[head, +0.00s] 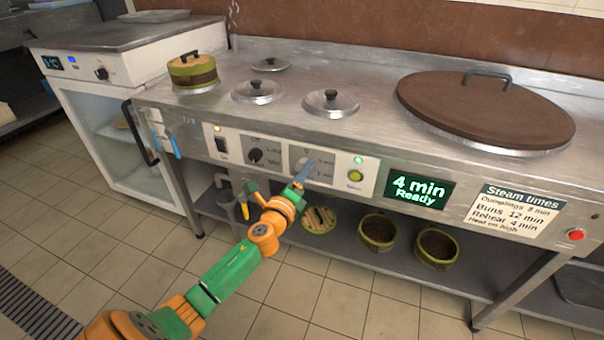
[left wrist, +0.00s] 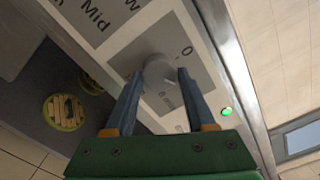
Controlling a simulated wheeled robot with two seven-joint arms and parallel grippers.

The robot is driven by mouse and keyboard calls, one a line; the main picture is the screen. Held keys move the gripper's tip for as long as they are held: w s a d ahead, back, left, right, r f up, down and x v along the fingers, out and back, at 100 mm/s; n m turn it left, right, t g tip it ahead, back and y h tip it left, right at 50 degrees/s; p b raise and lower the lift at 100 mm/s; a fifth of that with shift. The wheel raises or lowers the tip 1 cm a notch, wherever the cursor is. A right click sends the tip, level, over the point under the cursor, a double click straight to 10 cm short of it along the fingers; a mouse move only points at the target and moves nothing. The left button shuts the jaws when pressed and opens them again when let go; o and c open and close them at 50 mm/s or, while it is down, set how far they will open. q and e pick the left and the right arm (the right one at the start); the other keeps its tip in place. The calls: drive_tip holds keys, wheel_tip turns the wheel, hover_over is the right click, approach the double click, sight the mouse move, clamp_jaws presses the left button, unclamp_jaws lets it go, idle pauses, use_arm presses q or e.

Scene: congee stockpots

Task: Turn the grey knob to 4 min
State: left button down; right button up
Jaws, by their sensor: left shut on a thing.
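The grey knob (head: 303,161) sits on a grey plate on the front panel of the steel counter. In the left wrist view the round knob (left wrist: 158,71) lies between my two blue fingertips, with a "0" mark and minute labels printed near it. My left gripper (head: 304,171) is shut on the knob; its fingers also show in the left wrist view (left wrist: 160,80). The fingers partly hide the knob and its labels in the head view. The display (head: 418,189) to the right reads "4 min Ready". My right gripper is not in view.
A black knob (head: 255,156) and a switch (head: 222,148) are left of the grey knob. A yellow-green button (head: 355,176) under a green light is to its right. A red button (head: 575,235) is far right. Baskets (head: 378,232) stand on the shelf below.

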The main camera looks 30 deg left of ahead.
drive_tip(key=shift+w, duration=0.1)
use_arm(q)
drive_tip(key=shift+c, duration=1.2)
unclamp_jaws()
drive_tip(key=v, duration=0.7)
drive_tip(key=shift+p, duration=0.45)
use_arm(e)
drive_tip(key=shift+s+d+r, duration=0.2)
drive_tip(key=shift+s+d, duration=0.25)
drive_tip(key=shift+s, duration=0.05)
